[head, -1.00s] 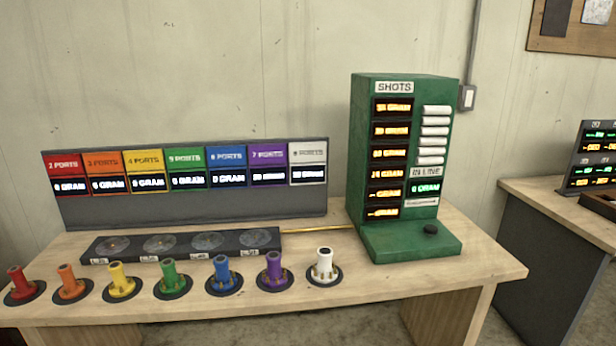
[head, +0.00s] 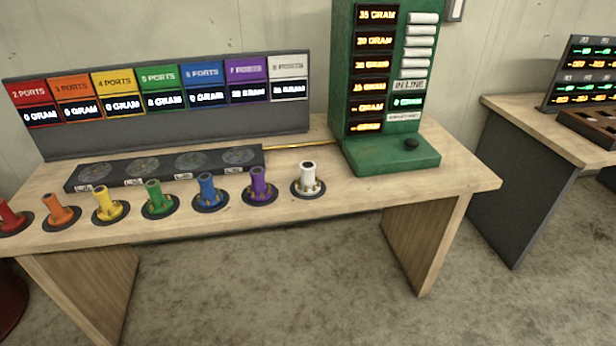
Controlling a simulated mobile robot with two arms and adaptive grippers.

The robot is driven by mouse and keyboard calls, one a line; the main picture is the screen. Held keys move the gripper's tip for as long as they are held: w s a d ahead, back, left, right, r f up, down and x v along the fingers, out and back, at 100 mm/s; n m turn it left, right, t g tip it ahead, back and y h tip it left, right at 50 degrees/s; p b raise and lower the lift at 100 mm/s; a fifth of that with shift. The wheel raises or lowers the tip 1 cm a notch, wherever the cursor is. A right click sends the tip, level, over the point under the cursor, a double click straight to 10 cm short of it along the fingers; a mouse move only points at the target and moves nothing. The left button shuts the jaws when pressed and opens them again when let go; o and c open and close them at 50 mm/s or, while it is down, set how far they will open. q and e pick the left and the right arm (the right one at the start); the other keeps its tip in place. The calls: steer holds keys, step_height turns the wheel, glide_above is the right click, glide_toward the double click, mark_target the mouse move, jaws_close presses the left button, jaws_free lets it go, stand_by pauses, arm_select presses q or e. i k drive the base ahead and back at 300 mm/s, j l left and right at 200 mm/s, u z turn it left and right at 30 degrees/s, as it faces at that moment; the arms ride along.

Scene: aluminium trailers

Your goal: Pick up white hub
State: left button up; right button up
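The white hub (head: 308,178) stands upright on a dark round base near the front edge of the wooden table (head: 340,203). It is the rightmost in a row of coloured hubs, just right of the purple hub (head: 258,184). Nothing covers it. Neither of my grippers shows in the head view.
Blue (head: 207,190), green (head: 155,197), yellow (head: 106,203), orange (head: 60,210) and red (head: 9,217) hubs line the front edge. Floor in front is clear.

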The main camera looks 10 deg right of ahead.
mark_target(307, 186)
steer(key=i+j, duration=0.25)
steer(key=i+j+z, duration=0.1)
steer(key=i+j, duration=0.15)
steer(key=j, duration=0.2)
steer(key=i+j, duration=0.25)
steer(key=j+z, duration=0.05)
steer(key=j, duration=0.05)
